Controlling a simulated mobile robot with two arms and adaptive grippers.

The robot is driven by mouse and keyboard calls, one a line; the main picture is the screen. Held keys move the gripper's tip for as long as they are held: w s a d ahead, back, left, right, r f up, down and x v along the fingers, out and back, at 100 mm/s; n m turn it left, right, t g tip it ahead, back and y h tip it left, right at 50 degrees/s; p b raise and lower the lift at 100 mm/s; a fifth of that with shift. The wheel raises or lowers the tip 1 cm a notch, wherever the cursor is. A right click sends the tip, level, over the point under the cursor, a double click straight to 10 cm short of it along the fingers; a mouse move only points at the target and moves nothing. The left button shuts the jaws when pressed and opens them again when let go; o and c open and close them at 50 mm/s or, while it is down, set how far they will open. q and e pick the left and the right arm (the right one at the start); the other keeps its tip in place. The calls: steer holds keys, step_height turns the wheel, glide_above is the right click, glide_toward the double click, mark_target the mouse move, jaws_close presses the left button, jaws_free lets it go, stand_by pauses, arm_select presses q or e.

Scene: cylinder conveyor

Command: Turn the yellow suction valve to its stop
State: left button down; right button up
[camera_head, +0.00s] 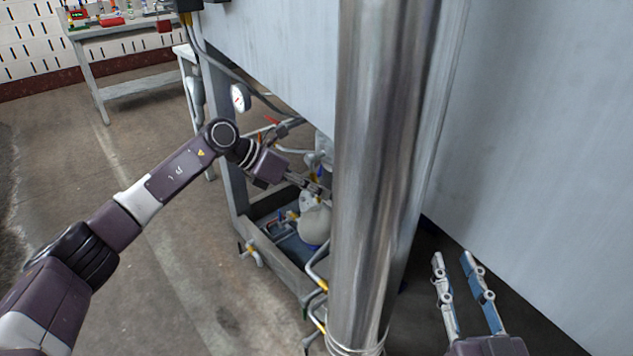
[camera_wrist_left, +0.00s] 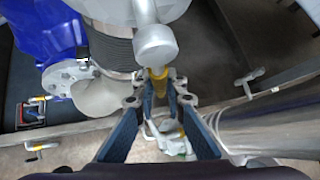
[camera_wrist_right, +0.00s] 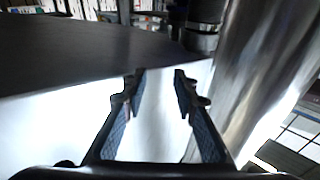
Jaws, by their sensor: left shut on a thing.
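The yellow suction valve (camera_wrist_left: 157,75) shows in the left wrist view, just below a round grey pipe end. My left gripper (camera_wrist_left: 159,97) is shut on it, with one finger on each side of the yellow part. In the head view my left gripper (camera_head: 325,192) reaches in among the pipework beside the steel column, and the valve is mostly hidden there. My right gripper (camera_head: 452,257) is open and empty at the lower right of the head view. In the right wrist view its fingers (camera_wrist_right: 160,74) stand apart with nothing between them.
A shiny steel column (camera_head: 370,180) stands between my two grippers. A blue motor (camera_wrist_left: 45,32) and a flanged pipe (camera_wrist_left: 75,80) sit near the valve. A pressure gauge (camera_head: 239,97) hangs above. A workbench (camera_head: 130,28) stands far left, with open floor before it.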

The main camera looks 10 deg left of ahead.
arm_select(q)
steer(key=shift+w+a+f+m+t+y+p, duration=0.15)
steer(key=shift+w+a+m+t+y+p, duration=0.25)
steer(key=shift+a+y+p, duration=0.2)
steer(key=shift+w+a+f+m+t+y+p, duration=0.1)
steer(key=shift+w+a+m+t+y+p, duration=0.25)
steer(key=shift+a+y+p, duration=0.3)
arm_select(e)
steer(key=s+d+f+g+h, duration=0.1)
steer(key=s+f+g, duration=0.1)
steer(key=f, duration=0.5)
steer(key=s+d+f+g+h, duration=0.1)
steer(key=s+f+g, duration=0.1)
steer(key=f+g, duration=0.3)
steer(key=shift+d+f, duration=0.35)
steer(key=shift+f, duration=0.7)
arm_select(q)
steer(key=shift+d, duration=0.15)
arm_select(e)
steer(key=shift+s, duration=0.1)
arm_select(q)
steer(key=c, duration=2)
jaws_free()
steer(key=shift+o, duration=0.2)
steer(key=v, duration=1.2)
